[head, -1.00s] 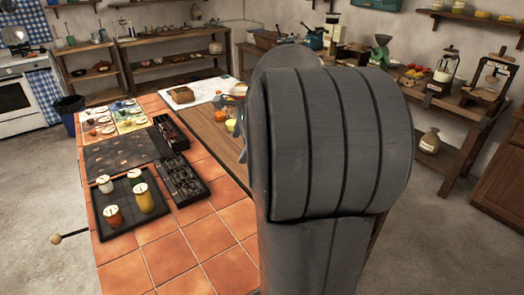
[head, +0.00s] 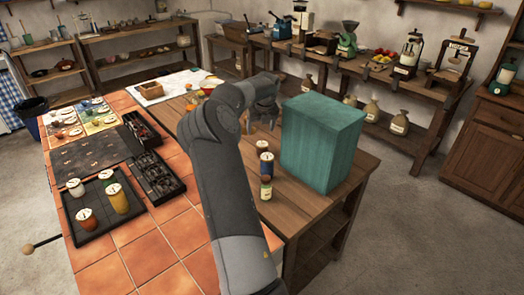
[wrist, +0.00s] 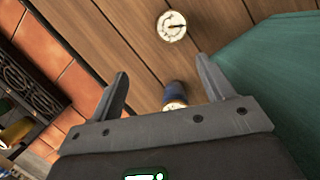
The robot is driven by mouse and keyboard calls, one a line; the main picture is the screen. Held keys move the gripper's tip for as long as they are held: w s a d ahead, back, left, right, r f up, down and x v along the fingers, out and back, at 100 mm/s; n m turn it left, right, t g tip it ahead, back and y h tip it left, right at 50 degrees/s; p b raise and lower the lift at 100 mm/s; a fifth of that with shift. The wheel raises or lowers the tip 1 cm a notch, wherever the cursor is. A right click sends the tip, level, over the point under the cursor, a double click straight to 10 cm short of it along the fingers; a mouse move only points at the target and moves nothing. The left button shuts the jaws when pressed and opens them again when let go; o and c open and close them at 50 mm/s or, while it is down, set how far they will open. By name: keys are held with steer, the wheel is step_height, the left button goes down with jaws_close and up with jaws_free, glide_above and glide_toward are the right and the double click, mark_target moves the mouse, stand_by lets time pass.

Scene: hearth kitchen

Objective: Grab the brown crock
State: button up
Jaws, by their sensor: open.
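A dark brownish crock with a pale lid (head: 263,146) stands upright on the wooden counter, left of the teal box (head: 322,142). A blue crock (head: 266,168) stands just in front of it, and a small jar (head: 266,190) stands nearer still. My gripper (head: 262,122) is above the counter near the brownish crock, pointing down. In the wrist view my gripper (wrist: 165,88) is open, with nothing held. The blue crock (wrist: 178,92) shows between the fingers. A pale round lid (wrist: 171,26) lies beyond the fingertips; its crock's side is hidden.
The teal box edge (wrist: 275,75) is close to the right finger. A dark tray (head: 75,225) with several crocks stands on the tiles at left, beside a black rack (head: 160,180). Bare counter (head: 310,200) lies in front of the box.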

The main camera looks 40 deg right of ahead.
mark_target(262, 143)
steer(key=d+f, duration=0.1)
steer(key=w+d+f+m, duration=0.1)
steer(key=d+f+m, duration=0.1)
steer(key=shift+w+f+h, duration=0.25)
steer(key=shift+f+h, duration=0.05)
steer(key=shift+g, duration=0.3)
steer(key=x, duration=0.5)
steer(key=shift+w+d+f, duration=0.1)
steer(key=shift+f, duration=0.05)
steer(key=shift+a+x, duration=0.2)
steer(key=shift+x, duration=2.4)
steer(key=shift+w, duration=0.1)
steer(key=c, duration=1.2)
